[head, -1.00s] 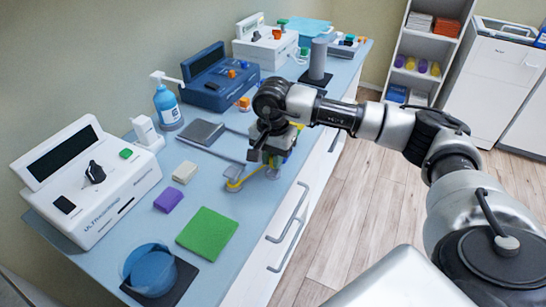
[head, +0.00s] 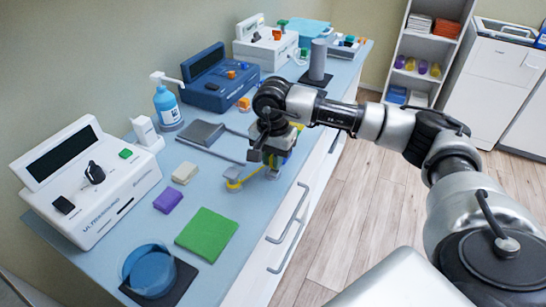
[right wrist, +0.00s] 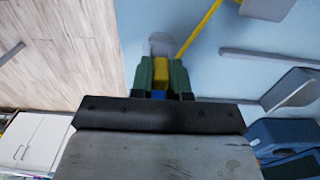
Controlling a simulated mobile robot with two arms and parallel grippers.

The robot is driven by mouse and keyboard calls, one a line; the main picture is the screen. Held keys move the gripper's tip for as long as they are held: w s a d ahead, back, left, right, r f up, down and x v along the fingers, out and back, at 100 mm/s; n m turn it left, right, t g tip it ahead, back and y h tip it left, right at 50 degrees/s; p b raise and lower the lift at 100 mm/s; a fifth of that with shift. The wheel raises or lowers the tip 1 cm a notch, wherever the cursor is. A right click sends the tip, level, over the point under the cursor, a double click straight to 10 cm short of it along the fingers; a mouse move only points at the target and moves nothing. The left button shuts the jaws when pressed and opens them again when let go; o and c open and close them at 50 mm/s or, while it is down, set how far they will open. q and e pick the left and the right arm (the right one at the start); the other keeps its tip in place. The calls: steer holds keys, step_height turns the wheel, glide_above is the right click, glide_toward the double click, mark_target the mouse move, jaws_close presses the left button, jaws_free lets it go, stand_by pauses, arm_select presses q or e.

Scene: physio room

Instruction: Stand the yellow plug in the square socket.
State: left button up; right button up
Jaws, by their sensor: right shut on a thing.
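My right gripper (head: 276,152) points down over the bench near its front edge. In the right wrist view its green-padded fingers (right wrist: 161,76) are shut on the yellow plug (right wrist: 161,72). A small blue part shows between the fingers nearer the palm. A pale grey rounded piece (right wrist: 160,44) shows just beyond the fingertips; I cannot tell whether the plug touches it. A yellow cable (right wrist: 199,29) runs from beside the plug towards a grey-blue block (right wrist: 267,8). I cannot make out the square socket for sure. My left gripper is not in view.
The blue bench (head: 215,190) holds a green pad (head: 207,234), a purple block (head: 168,200), a beige block (head: 185,173) and a grey plate (head: 200,133). A white ultrasound unit (head: 95,185), a pump bottle (head: 167,105) and a blue device (head: 220,78) stand along the wall.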

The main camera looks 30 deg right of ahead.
steer(key=shift+f+b, duration=0.4)
steer(key=shift+f, duration=0.15)
stand_by(0.5)
steer(key=o, duration=1.3)
steer(key=shift+r, duration=0.15)
steer(key=shift+r+p, duration=2.05)
steer(key=shift+r, duration=1.4)
steer(key=shift+s+f, duration=0.1)
